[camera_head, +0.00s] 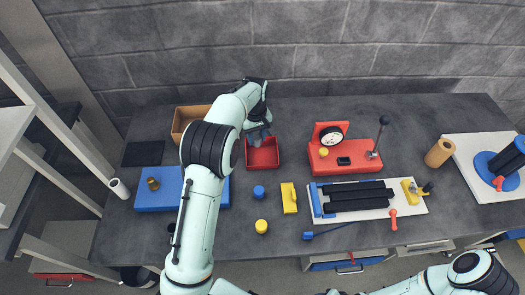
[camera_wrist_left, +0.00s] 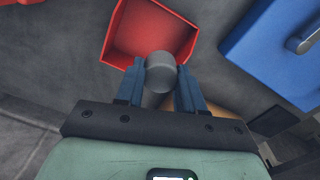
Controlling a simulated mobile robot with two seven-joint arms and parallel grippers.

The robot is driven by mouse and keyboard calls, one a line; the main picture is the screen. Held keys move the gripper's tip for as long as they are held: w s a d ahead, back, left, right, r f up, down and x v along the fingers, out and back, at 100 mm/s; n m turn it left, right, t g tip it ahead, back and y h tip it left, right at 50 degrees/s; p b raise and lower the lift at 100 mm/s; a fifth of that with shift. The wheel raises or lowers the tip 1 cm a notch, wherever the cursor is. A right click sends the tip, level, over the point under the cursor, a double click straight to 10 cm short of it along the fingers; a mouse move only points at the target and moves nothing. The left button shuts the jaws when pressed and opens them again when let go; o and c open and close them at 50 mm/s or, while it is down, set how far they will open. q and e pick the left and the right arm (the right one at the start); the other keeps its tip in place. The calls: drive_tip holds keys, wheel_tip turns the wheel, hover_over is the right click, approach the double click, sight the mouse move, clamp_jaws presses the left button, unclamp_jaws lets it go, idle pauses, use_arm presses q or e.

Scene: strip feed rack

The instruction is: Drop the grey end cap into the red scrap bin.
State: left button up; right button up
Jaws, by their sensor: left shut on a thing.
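The grey end cap (camera_wrist_left: 161,72) is a short round piece held between the two blue-grey fingers of my left gripper (camera_wrist_left: 161,80). The red scrap bin (camera_head: 263,162) is an open box on the bench, left of centre in the head view. My left gripper (camera_head: 258,132) is at the bin's far side, above it. In the left wrist view the cap overlaps the edge of the bin (camera_wrist_left: 150,32); the height between them is hard to tell. In the head view the gripper hides part of the bin, and the cap is hard to make out. My right gripper is out of view.
A brown open box (camera_head: 187,117) stands left of the bin, partly behind my left arm. A blue tray (camera_head: 158,203) with a brass piece lies nearer. A red gauge fixture (camera_head: 328,163) stands to the right. Blue (camera_head: 259,191) and yellow (camera_head: 261,226) pieces lie in front.

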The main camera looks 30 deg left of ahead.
use_arm(q)
wheel_tip(320, 180, down, 4)
drive_tip(key=shift+f+b, duration=0.25)
drive_tip(key=shift+b, duration=0.5)
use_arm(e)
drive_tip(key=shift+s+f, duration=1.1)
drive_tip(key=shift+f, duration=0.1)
use_arm(q)
drive_tip(key=shift+a, duration=0.1)
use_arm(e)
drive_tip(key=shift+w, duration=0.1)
use_arm(q)
drive_tip(key=o, duration=1.1)
drive_tip(key=shift+r, duration=0.1)
wheel_tip(320, 180, up, 13)
drive_tip(key=shift+r+p, duration=0.15)
drive_tip(key=shift+p, duration=0.8)
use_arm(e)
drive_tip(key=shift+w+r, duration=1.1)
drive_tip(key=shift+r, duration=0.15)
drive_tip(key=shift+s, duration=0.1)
